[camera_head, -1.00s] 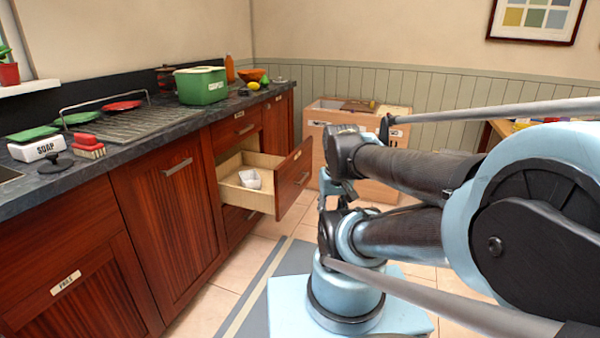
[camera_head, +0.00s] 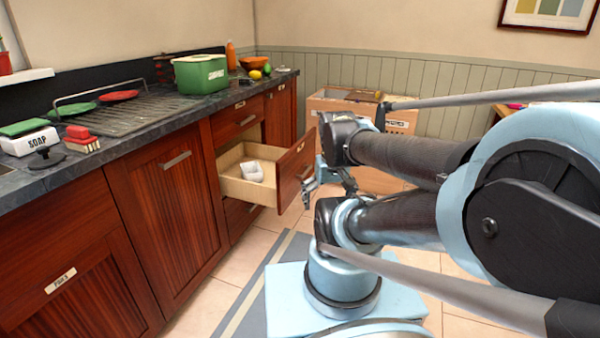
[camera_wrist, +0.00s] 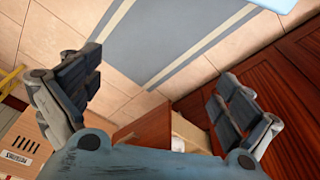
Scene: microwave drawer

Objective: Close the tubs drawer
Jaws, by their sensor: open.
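The open drawer (camera_head: 238,186) juts out of the dark red-wood cabinet, below another drawer that is shut. Its pale wooden box holds white tubs (camera_head: 252,171). Its red-brown front panel (camera_head: 296,172) faces my arm. My gripper (camera_head: 309,188) is just to the right of this panel in the head view, partly hidden by my arm; I cannot tell whether it touches. The drawer's front panel (camera_wrist: 146,128) and pale inside show low in that view, between the fingers.
The counter (camera_head: 120,135) holds a green canister (camera_head: 201,74), a dish rack (camera_head: 125,112), and a soap box (camera_head: 28,138). A wooden crate (camera_head: 400,118) stands behind my arm. A grey striped mat (camera_head: 262,285) lies on the tiled floor before the cabinets.

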